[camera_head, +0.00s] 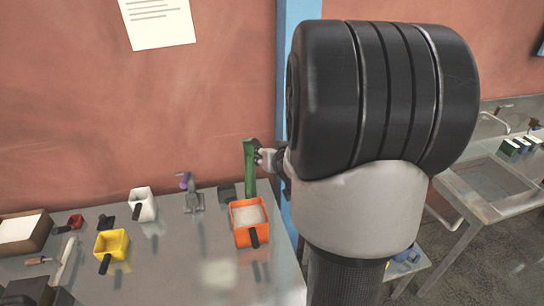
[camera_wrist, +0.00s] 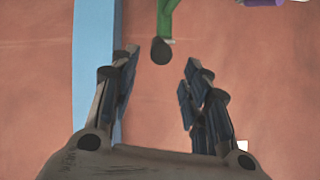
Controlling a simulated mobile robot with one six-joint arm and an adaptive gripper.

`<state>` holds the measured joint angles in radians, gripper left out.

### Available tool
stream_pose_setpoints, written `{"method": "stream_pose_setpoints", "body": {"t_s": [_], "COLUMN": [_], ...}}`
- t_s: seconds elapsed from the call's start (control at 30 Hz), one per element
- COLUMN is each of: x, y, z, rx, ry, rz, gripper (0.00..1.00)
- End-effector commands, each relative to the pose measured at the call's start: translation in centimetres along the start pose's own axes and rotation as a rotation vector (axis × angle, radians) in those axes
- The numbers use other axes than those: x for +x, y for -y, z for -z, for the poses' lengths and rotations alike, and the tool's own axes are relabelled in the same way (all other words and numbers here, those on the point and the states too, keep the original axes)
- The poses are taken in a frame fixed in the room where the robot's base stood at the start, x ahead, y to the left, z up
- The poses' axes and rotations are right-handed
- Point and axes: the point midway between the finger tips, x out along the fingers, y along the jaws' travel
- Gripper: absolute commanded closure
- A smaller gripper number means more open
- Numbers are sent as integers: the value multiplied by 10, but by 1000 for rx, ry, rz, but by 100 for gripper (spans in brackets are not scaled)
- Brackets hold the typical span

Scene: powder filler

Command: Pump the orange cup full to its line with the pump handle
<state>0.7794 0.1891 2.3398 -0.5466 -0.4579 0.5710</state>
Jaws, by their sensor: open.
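The orange cup (camera_head: 242,238) stands on the steel table in the head view, its dark handle toward the front. Pale powder shows inside; I cannot tell its level against a line. A green pump part (camera_head: 249,168) rises just behind the cup. In the wrist view the green arm (camera_wrist: 165,18) ends in a dark round knob (camera_wrist: 160,50), which appears between my fingertips or just beyond them. My gripper (camera_wrist: 160,62) is open and holds nothing. In the head view my gripper (camera_head: 259,152) is beside the top of the green part; my arm hides much of the right.
The table also holds a yellow cup (camera_head: 112,246), a white cup (camera_head: 144,205), a grey pump with a purple handle (camera_head: 188,196), and a tray (camera_head: 40,238) at the left. A wall stands close behind. The front middle of the table is clear.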

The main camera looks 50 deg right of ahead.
Motion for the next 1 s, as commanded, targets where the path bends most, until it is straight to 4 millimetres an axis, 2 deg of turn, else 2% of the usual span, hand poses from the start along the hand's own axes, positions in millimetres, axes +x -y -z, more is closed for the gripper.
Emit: {"method": "stream_pose_setpoints", "body": {"t_s": [0.1,0.27,0.87,1.0], "x": [-16,-25,-25,-25], "y": [0,0,1,19], "z": [1,0,0,-1], "rx": [1,0,-5,-113], "ry": [-3,-1,1,26], "rz": [-1,0,0,-8], "gripper": [57,57,57,57]}}
